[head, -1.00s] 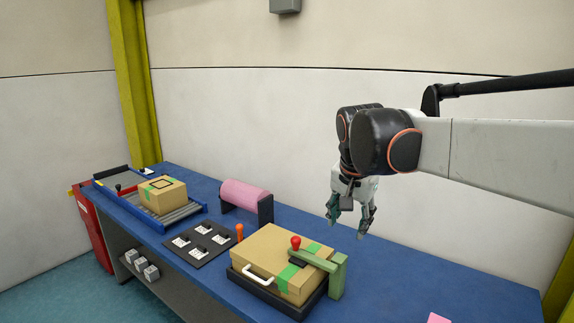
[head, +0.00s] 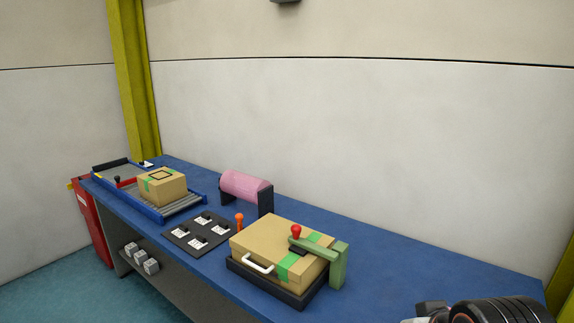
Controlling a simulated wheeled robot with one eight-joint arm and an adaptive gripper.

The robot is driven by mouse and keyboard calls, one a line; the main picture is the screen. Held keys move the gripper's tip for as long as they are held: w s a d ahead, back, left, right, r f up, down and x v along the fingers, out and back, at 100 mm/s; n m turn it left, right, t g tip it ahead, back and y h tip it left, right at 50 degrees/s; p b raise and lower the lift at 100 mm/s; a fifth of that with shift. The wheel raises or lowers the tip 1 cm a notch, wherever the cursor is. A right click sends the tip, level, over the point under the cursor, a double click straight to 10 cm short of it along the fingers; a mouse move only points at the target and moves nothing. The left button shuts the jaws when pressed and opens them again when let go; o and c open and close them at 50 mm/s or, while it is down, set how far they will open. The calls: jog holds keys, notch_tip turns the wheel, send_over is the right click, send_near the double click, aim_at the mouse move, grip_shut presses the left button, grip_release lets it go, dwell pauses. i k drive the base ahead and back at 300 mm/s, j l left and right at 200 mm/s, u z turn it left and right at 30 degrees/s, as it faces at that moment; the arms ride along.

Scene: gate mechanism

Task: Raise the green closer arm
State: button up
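The green closer arm (head: 322,249) reaches from its upright post at the right side of a black tray (head: 266,286) across the top of a cardboard box (head: 265,240). It lies about level, its end over the box's green tape. A red knob (head: 296,231) stands on the end of the arm, with a dark pad below it. My gripper's fingers do not show; only a dark part of my arm shows at the bottom right corner.
A white handle (head: 257,263) is on the tray side of the box. An orange-topped peg (head: 239,221), a black panel with switches (head: 198,233), a pink roll (head: 244,185) and a conveyor with a smaller box (head: 162,187) stand to the left. The blue table (head: 420,270) is clear right of the closer arm.

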aim_at(300, 246)
jog(key=i+j+u, duration=0.15)
jog(key=i, duration=0.4)
jog(key=i+j+u, duration=0.15)
jog(key=i, duration=0.45)
